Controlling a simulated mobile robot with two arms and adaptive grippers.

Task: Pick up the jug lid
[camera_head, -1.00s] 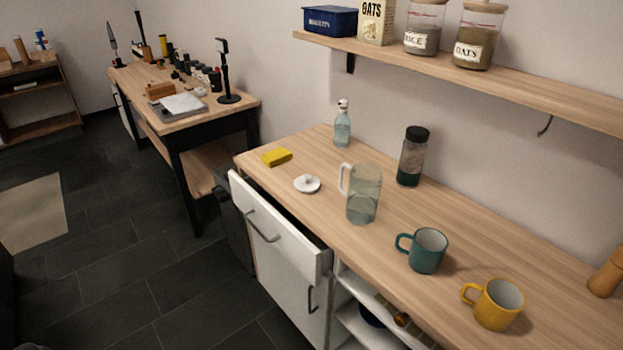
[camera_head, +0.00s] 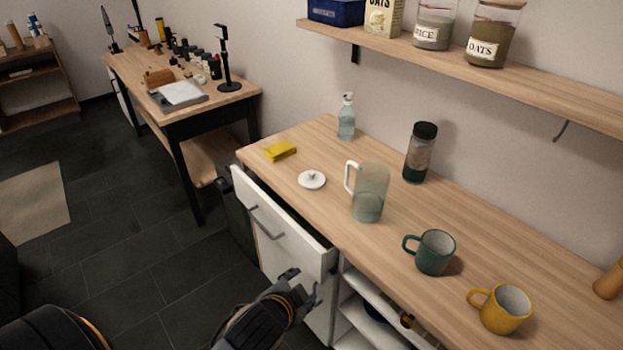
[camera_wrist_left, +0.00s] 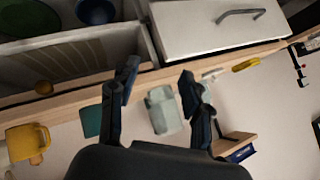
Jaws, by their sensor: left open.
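The jug lid (camera_head: 312,180) is a small white disc with a knob on top. It lies on the wooden counter between the yellow sponge and the clear jug (camera_head: 370,195), which stands upright with its white handle to the left. My left gripper (camera_head: 303,284) is open and empty, in front of the counter by the cabinet, apart from the lid and nearer to me. In the left wrist view my left gripper (camera_wrist_left: 160,75) has its fingers spread, with the jug (camera_wrist_left: 163,110) showing beyond and between them. My right gripper is not in view.
An open white drawer (camera_head: 283,222) juts out below the counter (camera_head: 460,205). A yellow sponge (camera_head: 281,150), a spray bottle (camera_head: 346,118), a dark-capped bottle (camera_head: 419,152), a green mug (camera_head: 435,252) and a yellow mug (camera_head: 504,310) stand around. A shelf (camera_head: 480,72) overhangs the back.

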